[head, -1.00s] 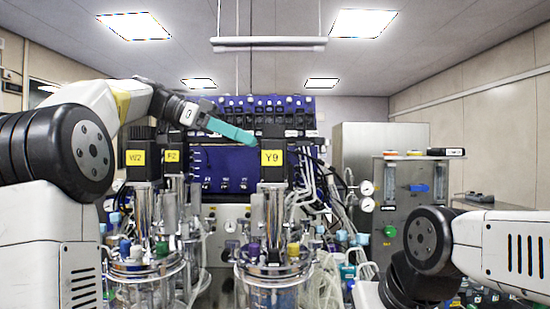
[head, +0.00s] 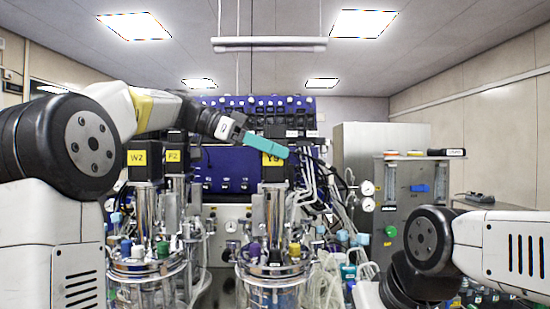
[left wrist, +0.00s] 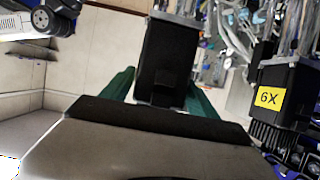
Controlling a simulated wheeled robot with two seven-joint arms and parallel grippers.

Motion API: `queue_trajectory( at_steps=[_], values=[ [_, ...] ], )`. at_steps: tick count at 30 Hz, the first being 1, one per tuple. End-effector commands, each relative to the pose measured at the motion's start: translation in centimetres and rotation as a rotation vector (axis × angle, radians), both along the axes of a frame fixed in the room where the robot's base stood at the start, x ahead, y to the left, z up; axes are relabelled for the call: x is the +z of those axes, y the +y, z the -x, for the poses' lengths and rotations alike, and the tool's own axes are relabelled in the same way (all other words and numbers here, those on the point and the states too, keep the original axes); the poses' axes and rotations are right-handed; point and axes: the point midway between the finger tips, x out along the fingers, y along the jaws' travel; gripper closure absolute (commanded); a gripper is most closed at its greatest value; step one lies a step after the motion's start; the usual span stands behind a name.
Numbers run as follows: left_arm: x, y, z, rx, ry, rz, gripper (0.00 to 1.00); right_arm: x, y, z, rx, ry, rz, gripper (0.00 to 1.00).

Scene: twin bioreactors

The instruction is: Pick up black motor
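The black motor with the yellow Y9 label (head: 273,172) stands upright on the right-hand bioreactor. My left gripper (head: 268,147) comes in from the left, and a teal finger crosses the motor's upper part and hides the label's top edge. In the left wrist view, which is upside down, a black motor (left wrist: 163,62) lies between the two teal fingers of my left gripper (left wrist: 160,92). The fingers are spread apart, one on each side. Whether they touch the motor is unclear. My right gripper is out of view; only the right arm shows.
Black motors labelled W2 (head: 139,160) and FZ (head: 174,163) stand to the left. In the left wrist view another black motor (left wrist: 280,90) with an upside-down yellow label is close on the right. Tubes and a blue control panel (head: 225,168) are behind.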

Motion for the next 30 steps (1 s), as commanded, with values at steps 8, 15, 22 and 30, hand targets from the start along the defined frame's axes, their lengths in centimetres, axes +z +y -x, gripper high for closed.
queue_trajectory(
  at_steps=[8, 15, 22, 30],
  values=[
    [0.0, 0.0, 0.0, 0.0, 0.001, 0.0, 0.89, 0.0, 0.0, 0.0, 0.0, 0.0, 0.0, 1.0],
    [0.2, 0.0, 0.0, 0.0, -0.002, 0.003, 1.0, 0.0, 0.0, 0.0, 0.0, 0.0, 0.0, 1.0],
    [0.4, 0.0, 0.0, 0.0, -0.003, 0.003, 1.0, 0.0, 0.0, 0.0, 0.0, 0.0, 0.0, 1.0],
    [2.5, 0.0, 0.0, 0.0, -0.006, 0.004, 1.0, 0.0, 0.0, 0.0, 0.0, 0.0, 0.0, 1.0]
  ],
)
